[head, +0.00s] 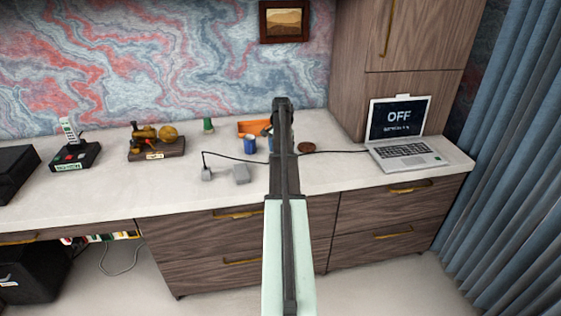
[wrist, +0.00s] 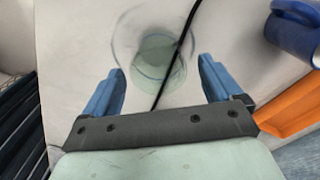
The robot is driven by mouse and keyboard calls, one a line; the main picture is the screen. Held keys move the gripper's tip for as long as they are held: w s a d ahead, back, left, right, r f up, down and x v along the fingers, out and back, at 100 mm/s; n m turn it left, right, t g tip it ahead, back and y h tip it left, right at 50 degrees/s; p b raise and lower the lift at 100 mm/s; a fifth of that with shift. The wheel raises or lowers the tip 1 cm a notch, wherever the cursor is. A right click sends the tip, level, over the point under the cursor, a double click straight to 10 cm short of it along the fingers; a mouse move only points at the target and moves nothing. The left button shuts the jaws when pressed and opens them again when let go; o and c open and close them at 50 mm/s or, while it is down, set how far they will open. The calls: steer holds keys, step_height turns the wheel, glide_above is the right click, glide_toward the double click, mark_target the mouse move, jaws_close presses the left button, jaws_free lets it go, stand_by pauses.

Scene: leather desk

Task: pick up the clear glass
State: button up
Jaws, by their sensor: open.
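The clear glass (wrist: 157,55) shows in the wrist view, seen from above, just beyond and between my fingertips. It is see-through, with a round rim and a pale greenish inside. My gripper (wrist: 161,67) is open, with one blue finger on each side and nothing held. I cannot tell how far the fingertips are above the glass. In the head view my arm covers the middle of the desk, and I cannot make out the glass or the fingers there.
A black cable (wrist: 188,40) passes by the glass. A blue mug (wrist: 292,32) and an orange tray (wrist: 288,112) are at right. On the desk (head: 340,180), a laptop (head: 402,135) stands right of my arm; a grey adapter (head: 240,174) and a brown round object (head: 306,147) lie nearby.

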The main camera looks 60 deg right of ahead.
step_height(320, 180, down, 4)
steer(key=shift+f, duration=0.1)
steer(key=shift+c, duration=0.2)
steer(key=c, duration=1.1)
